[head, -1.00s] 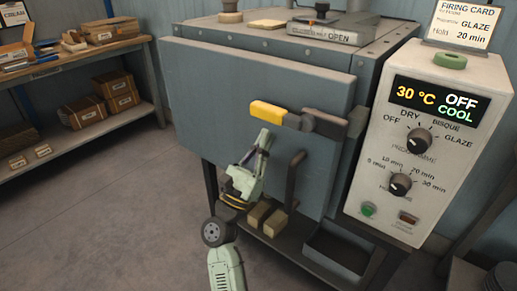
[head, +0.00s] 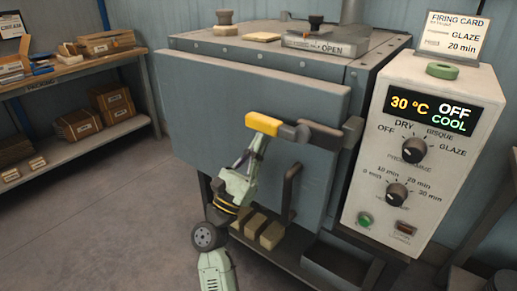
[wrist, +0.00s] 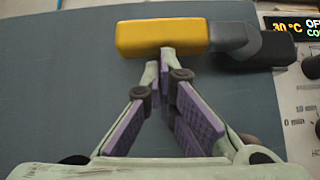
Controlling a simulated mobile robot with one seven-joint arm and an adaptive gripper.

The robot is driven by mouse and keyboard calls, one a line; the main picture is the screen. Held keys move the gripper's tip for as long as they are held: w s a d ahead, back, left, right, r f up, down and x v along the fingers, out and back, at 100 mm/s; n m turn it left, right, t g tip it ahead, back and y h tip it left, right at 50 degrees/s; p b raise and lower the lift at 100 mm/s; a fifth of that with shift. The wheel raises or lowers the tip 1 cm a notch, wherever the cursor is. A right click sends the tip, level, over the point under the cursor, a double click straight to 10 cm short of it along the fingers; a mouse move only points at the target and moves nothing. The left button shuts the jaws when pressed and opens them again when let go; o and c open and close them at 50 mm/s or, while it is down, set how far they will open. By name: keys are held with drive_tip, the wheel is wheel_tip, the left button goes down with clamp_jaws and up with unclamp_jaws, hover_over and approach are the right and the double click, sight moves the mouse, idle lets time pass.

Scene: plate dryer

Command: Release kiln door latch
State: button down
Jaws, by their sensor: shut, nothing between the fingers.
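The kiln door latch has a yellow grip (head: 263,123) and a dark arm (head: 325,136) running right to the door's edge. It lies nearly level across the grey-blue kiln door (head: 215,100), which looks closed. In the wrist view the yellow grip (wrist: 160,37) spans the top middle, with its dark joint (wrist: 235,38) to the right. My gripper (head: 261,141) is shut and empty, right under the yellow grip. In the wrist view my fingertips (wrist: 166,60) meet at its lower edge. They seem to touch it, but I cannot tell for sure.
A dark vertical handle (head: 291,190) stands on the door below the latch. The control box (head: 425,150) at right reads 30 °C, OFF, COOL. Blocks (head: 262,230) lie on the shelf beneath the kiln. A shelf with boxes (head: 105,42) is at left; the floor between is clear.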

drive_tip(key=shift+a+r+m, duration=0.1)
drive_tip(key=shift+r+m, duration=0.05)
drive_tip(key=shift+m, duration=0.25)
drive_tip(key=m+g+h+b, duration=0.1)
drive_tip(key=m+g+b, duration=0.1)
drive_tip(key=r+m+g+h+b, duration=0.1)
drive_tip(key=m+g+h+b, duration=0.1)
drive_tip(key=m+b, duration=0.1)
drive_tip(key=r+m+g+h+b, duration=0.1)
drive_tip(key=m+g+b, duration=0.1)
drive_tip(key=m, duration=0.1)
drive_tip(key=shift+w+a+r+g+h, duration=0.25)
drive_tip(key=shift+w+a+g+h, duration=0.05)
drive_tip(key=shift+a+g+h, duration=0.1)
wheel_tip(320, 180, up, 8)
drive_tip(key=m+g+b, duration=0.7)
drive_tip(key=m+g, duration=0.2)
drive_tip(key=m, duration=0.3)
hover_over(256, 130)
drive_tip(key=shift+s+d+f+y, duration=0.1)
drive_tip(key=shift+s+d+y, duration=0.2)
drive_tip(key=shift+d+y, duration=0.1)
